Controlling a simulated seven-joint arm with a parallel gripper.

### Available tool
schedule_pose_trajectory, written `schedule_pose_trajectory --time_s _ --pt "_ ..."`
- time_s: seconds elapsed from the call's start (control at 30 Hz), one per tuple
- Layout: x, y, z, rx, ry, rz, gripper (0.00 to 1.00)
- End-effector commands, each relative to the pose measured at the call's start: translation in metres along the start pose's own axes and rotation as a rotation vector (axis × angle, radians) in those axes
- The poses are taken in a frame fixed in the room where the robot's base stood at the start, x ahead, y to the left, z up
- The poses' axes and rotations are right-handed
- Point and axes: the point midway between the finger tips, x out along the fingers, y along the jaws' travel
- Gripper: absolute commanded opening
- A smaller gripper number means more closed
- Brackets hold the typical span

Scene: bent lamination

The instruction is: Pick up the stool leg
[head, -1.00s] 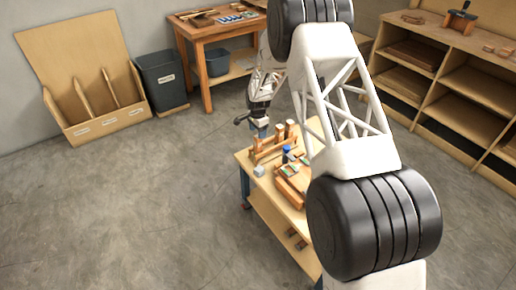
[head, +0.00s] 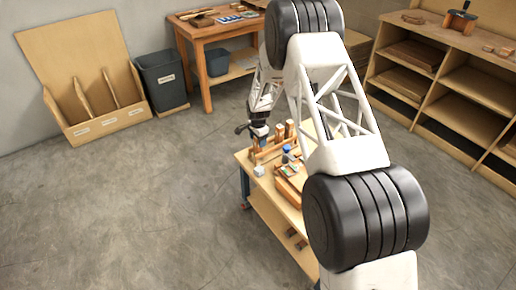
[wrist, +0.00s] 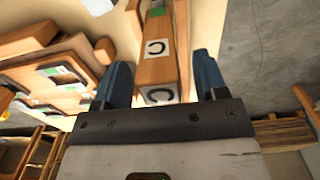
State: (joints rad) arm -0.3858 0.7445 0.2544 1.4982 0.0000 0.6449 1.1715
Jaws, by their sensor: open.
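A square wooden leg (wrist: 157,62) marked with a "C" on its side and its end face shows in the wrist view. It lies between the two blue fingers of my gripper (wrist: 162,70), which are apart on either side of it. I see a gap on the right side; contact on the left is hard to tell. In the head view my gripper (head: 257,138) is at the far left end of the small workbench (head: 243,157), beside upright wooden legs (head: 284,131) in a rack. The leg between the fingers is mostly hidden there.
A blue-capped container (head: 287,150) and a pale block (head: 259,170) stand on the bench near the rack. A wooden tray (head: 289,184) with small parts lies towards the near end. A bin (head: 162,82) and shelves (head: 450,85) are apart from the bench. The floor left is clear.

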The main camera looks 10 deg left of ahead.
Motion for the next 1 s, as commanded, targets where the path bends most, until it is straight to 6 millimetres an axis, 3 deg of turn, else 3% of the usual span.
schedule_pose_trajectory --time_s 0.6,1.0 --pt "0.0026 -0.0001 0.0000 0.000 0.000 0.000 0.66" --pt "0.0023 -0.0002 0.0000 0.000 0.000 -0.001 0.08"
